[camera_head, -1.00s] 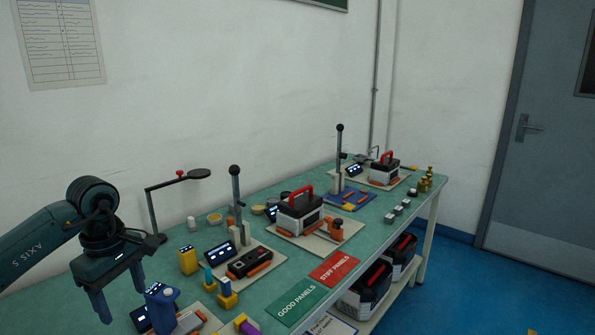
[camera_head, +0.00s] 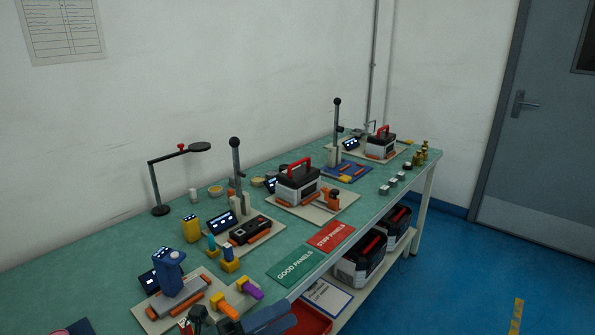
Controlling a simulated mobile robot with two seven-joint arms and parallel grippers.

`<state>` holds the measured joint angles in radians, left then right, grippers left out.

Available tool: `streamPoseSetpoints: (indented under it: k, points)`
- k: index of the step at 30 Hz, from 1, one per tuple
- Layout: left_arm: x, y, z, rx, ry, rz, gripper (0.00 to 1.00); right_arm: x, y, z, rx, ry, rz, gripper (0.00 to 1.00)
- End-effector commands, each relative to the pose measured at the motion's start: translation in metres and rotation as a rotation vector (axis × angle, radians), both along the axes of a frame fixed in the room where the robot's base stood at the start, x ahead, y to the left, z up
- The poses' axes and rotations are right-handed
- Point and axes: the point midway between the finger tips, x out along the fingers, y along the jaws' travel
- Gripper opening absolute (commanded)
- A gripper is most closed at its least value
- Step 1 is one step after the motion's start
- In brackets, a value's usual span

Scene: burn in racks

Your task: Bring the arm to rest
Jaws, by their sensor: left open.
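A dark blue-grey part (camera_head: 265,320) at the bottom edge in the head view looks like my left gripper, low over the bench's front edge. It is cut off by the frame, and its fingertips do not show clearly. Nothing is seen held in it. The green bench (camera_head: 95,268) runs from the lower left to the back right. My right gripper is out of view.
On the bench are a blue device on an orange-edged base (camera_head: 172,275), a black lamp stand (camera_head: 156,188), lever presses (camera_head: 236,180) and red-handled boxes (camera_head: 298,185).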

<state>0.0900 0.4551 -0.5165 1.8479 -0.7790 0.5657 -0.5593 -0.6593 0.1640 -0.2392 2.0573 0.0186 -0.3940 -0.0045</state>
Motion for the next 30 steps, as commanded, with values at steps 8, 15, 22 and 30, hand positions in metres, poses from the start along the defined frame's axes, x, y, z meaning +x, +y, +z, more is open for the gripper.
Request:
streamPoseSetpoints:
  k: [8, 15, 22, 30]
  points:
    - [-0.023, 0.079, -0.122, -0.713, 1.118, 0.490, 0.64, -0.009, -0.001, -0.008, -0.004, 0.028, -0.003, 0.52]
    - [-0.101, 0.108, -0.210, -1.067, 1.689, 0.760, 0.64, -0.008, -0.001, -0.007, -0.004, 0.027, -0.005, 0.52]
    - [-0.123, 0.111, -0.227, -1.140, 1.809, 0.820, 0.64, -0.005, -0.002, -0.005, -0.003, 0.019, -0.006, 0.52]
    - [-0.123, 0.110, -0.227, -1.136, 1.805, 0.817, 0.64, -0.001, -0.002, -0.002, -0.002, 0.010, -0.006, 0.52]
